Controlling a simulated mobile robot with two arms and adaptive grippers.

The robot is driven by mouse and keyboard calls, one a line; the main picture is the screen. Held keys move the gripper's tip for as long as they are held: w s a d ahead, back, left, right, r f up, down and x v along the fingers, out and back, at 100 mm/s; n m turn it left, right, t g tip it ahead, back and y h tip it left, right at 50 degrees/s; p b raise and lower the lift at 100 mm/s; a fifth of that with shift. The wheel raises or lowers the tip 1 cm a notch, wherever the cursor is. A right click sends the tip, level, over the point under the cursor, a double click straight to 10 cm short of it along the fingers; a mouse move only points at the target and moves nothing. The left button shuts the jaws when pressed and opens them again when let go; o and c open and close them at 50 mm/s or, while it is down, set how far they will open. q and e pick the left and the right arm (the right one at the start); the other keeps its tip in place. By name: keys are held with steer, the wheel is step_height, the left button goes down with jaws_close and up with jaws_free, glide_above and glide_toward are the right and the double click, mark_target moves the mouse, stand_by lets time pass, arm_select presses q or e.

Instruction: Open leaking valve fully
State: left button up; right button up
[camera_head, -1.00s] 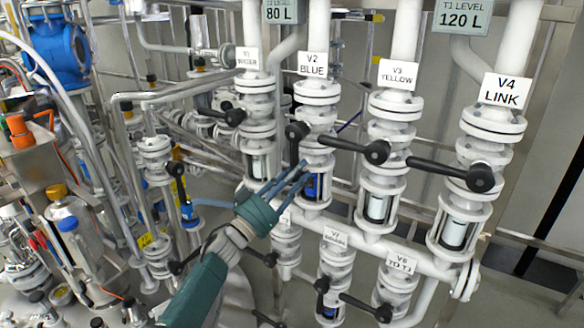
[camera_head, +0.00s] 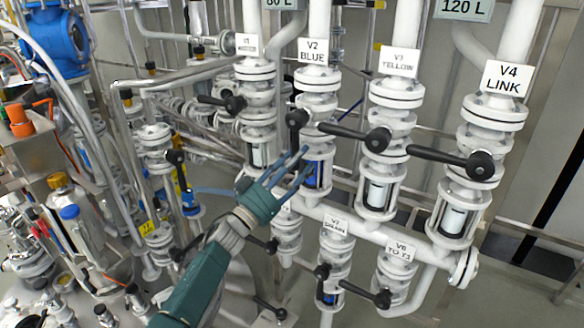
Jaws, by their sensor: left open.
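Several white valves with black lever handles stand in a row. V1 (camera_head: 257,97), V2 (camera_head: 316,103), V3 (camera_head: 391,123) and V4 (camera_head: 490,137) are in the upper row. V7 (camera_head: 335,252) and V8 (camera_head: 396,268) are below. The levers of V1, V3 and V4 point left; V2's lever (camera_head: 297,120) looks foreshortened and points downward. Blue shows in the sight glass (camera_head: 314,175) under V2. I cannot tell which valve leaks. My left gripper (camera_head: 299,164) is open, its fingers spread just below V2's lever, in front of or beside the sight glass. Contact is unclear. My right gripper is not in view.
A sloping white pipe (camera_head: 375,236) joins the valve columns below. Thin metal pipes (camera_head: 185,78) and smaller valves crowd the left. A metal unit with bottles (camera_head: 75,212) stands at the far left. Bare floor (camera_head: 510,290) shows at lower right.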

arm_select(q)
steer(key=v, duration=1.2)
steer(key=shift+d, duration=0.1)
